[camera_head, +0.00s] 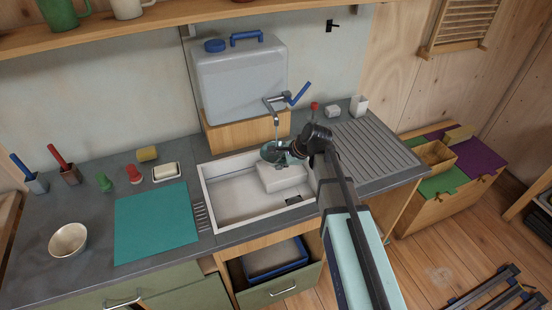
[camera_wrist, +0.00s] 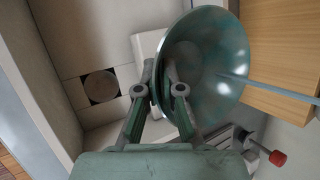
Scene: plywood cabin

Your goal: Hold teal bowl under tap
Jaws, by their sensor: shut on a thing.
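The teal bowl (camera_head: 267,155) is held above the white sink (camera_head: 228,213), under the tap (camera_head: 270,99). A thin stream of water (camera_head: 276,128) runs down from the tap to the bowl. The mottled teal inside of the bowl (camera_wrist: 215,60) shows in the wrist view, where the stream (camera_wrist: 270,88) reaches into it. My gripper (camera_head: 284,150) is shut on the bowl's rim. In the wrist view, the fingers (camera_wrist: 165,88) pinch the rim, one on each side. The arm hides part of the bowl in the head view.
A white block (camera_head: 282,177) lies in the sink below the bowl. The water canister (camera_head: 240,80) stands on a wooden box behind. The tap's blue lever (camera_head: 300,93) sticks up to the right. A ribbed drainer (camera_head: 375,150) is at the right, a teal mat (camera_head: 155,223) at the left.

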